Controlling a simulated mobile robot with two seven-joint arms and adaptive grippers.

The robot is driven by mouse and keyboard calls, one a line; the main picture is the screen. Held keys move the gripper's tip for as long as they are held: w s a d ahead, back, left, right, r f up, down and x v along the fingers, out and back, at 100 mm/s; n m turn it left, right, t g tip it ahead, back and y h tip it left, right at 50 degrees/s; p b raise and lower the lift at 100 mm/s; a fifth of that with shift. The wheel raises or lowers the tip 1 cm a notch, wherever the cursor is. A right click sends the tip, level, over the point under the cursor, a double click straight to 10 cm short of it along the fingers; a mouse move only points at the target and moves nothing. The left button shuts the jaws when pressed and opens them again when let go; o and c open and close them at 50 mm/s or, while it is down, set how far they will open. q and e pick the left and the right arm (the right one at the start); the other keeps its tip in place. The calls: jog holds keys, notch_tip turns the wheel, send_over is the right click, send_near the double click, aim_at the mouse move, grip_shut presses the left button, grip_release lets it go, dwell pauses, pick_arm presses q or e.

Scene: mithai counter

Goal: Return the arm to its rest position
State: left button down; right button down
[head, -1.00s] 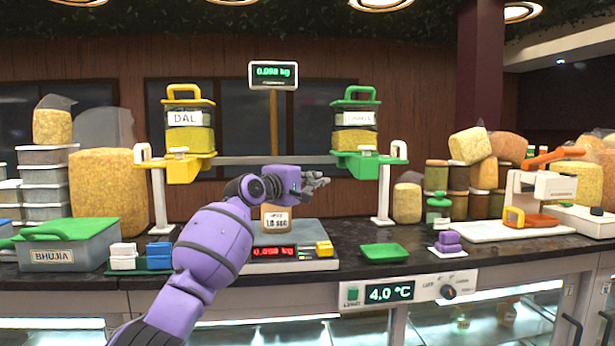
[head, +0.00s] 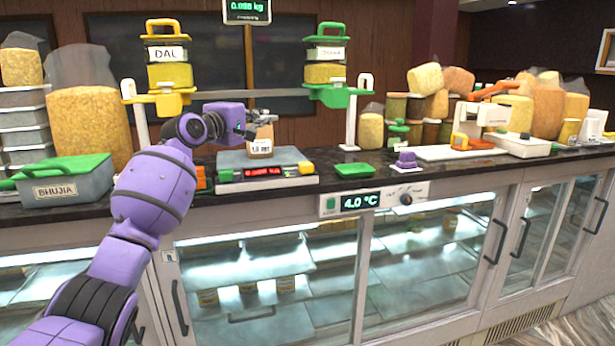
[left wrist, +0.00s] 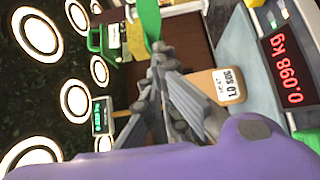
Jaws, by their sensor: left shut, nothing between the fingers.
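My left arm (head: 153,190) is purple and reaches in from the lower left of the head view, over the counter. My left gripper (head: 250,133) is at its end, shut and empty, above the scale and close to a brown container with a white label (head: 262,147). The left wrist view shows the grey fingers (left wrist: 158,62) together, with the labelled container (left wrist: 222,87) beside them; I cannot tell whether they touch. The container stands on the scale (head: 232,158), whose red display reads 0.098 kg in the left wrist view. My right gripper is not in view.
Yellow (head: 168,75) and green (head: 326,72) dispensers stand behind the scale. A grey BHUJIA bin (head: 72,188) is at left. A green tray (head: 354,170) and a purple item (head: 406,159) lie to the right. A glass-fronted cold case (head: 270,270) fills the space below the counter.

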pick_arm(q)
jog(key=s+a+f+m+y, duration=0.15)
jog(key=s+f+m, duration=0.4)
jog(key=f, duration=0.75)
jog(key=s+f+m+y, duration=0.2)
jog(key=s+f+m, duration=0.35)
jog(key=f, duration=0.75)
jog(key=s+a+f+m+y, duration=0.1)
jog(key=s+f+m+y, duration=0.15)
jog(key=s+f, duration=0.8)
jog(key=s+a+f+g+y, duration=0.1)
jog(key=s+a+f+g, duration=0.1)
jog(key=s+f, duration=1.4)
jog(key=s+a+f+g+y, duration=0.1)
jog(key=s+f+g, duration=0.3)
jog(key=s+f, duration=1.2)
jog(key=s+a+n, duration=0.1)
jog(key=s, duration=0.6)
jog(key=shift+s+g, duration=0.35)
jog(key=shift+g, duration=0.05)
jog(key=shift+a, duration=0.1)
